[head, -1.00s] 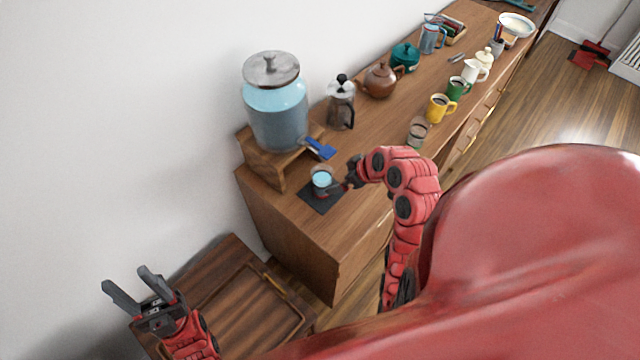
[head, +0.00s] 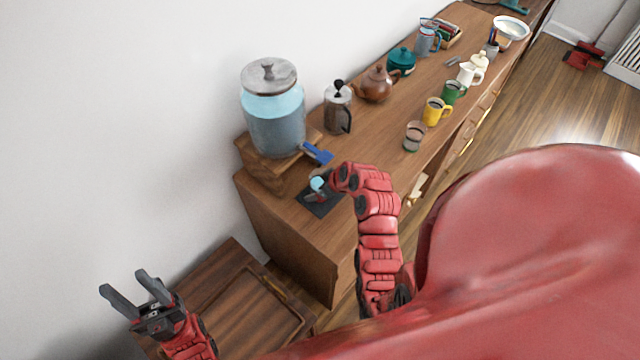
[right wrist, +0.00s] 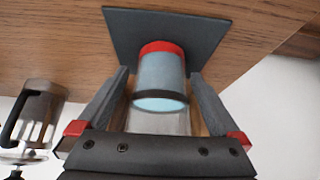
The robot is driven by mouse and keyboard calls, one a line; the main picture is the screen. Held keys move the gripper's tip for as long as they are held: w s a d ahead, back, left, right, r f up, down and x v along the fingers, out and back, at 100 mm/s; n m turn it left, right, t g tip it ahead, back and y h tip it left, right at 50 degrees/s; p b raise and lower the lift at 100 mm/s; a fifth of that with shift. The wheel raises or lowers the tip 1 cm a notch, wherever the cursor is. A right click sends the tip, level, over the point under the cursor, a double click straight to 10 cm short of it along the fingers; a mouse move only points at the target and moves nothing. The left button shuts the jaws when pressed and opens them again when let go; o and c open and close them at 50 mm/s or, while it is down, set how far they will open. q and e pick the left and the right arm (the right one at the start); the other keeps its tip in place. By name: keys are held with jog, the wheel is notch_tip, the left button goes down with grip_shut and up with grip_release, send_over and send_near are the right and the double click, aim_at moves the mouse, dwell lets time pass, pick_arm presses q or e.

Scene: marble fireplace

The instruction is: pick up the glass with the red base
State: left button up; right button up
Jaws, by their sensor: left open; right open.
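The glass with the red base (right wrist: 158,75) holds pale blue liquid and appears inverted in the right wrist view. It stands on a dark square mat (right wrist: 122,42) on the wooden cabinet. My right gripper (right wrist: 158,82) is open, with one finger on each side of the glass; I cannot tell whether they touch it. In the head view the glass (head: 317,184) is partly hidden by my right gripper and arm, and the mat (head: 322,208) shows around it. My left gripper (head: 122,281) is open and empty at the lower left, away from the cabinet.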

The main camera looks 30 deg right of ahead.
jog(key=shift+w+f, duration=0.1)
jog(key=shift+f, duration=0.1)
grip_shut()
dwell(0.4)
jog(key=shift+r, duration=0.15)
